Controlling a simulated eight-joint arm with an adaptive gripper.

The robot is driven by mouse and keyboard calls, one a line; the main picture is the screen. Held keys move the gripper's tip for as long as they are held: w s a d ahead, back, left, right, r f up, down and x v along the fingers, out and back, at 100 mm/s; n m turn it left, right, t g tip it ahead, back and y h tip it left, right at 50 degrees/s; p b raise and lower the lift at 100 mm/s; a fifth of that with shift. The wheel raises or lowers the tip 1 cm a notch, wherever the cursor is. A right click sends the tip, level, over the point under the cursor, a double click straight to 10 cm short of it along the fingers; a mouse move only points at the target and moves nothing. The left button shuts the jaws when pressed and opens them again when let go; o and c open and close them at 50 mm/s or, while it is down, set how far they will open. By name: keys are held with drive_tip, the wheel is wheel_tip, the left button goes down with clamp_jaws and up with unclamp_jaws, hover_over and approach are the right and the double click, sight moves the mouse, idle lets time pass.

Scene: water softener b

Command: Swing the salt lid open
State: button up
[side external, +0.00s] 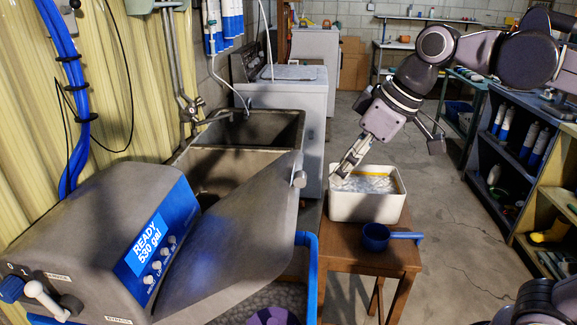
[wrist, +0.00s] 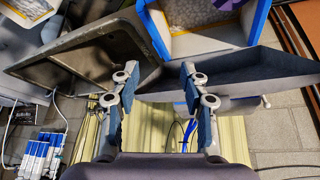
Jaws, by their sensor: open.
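The salt lid (side external: 235,235) is a large grey panel beside the softener's grey control housing (side external: 90,235). It stands raised at a slant, with a small round knob (side external: 299,179) at its upper corner. Below it, the blue-rimmed salt opening (side external: 305,262) shows pale pellets and something purple. In the wrist view the lid (wrist: 240,78) lies ahead and right of my fingers, with the blue rim (wrist: 259,22) beyond. My gripper (side external: 344,168) is open and empty, in the air right of the knob and apart from the lid. Its two fingers (wrist: 158,78) are spread wide in the wrist view.
A white tub (side external: 367,207) of white salt and a blue scoop (side external: 376,238) sit on a wooden stool (side external: 375,262) right of the lid. A metal sink (side external: 245,130) with a faucet lies behind the lid. Shelves (side external: 515,150) line the right; the floor between is clear.

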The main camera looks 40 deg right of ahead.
sight(300, 173)
drive_tip(key=s+a+r+n+g+y, duration=0.15)
drive_tip(key=a+r+n, duration=0.35)
drive_tip(key=r, duration=0.7)
drive_tip(key=shift+m+g, duration=0.25)
drive_tip(key=shift+m, duration=0.05)
drive_tip(key=x, duration=0.7)
drive_tip(key=a+x, duration=0.1)
drive_tip(key=x, duration=0.2)
drive_tip(key=shift+s+f, duration=0.1)
drive_tip(key=shift+f, duration=0.05)
clamp_jaws()
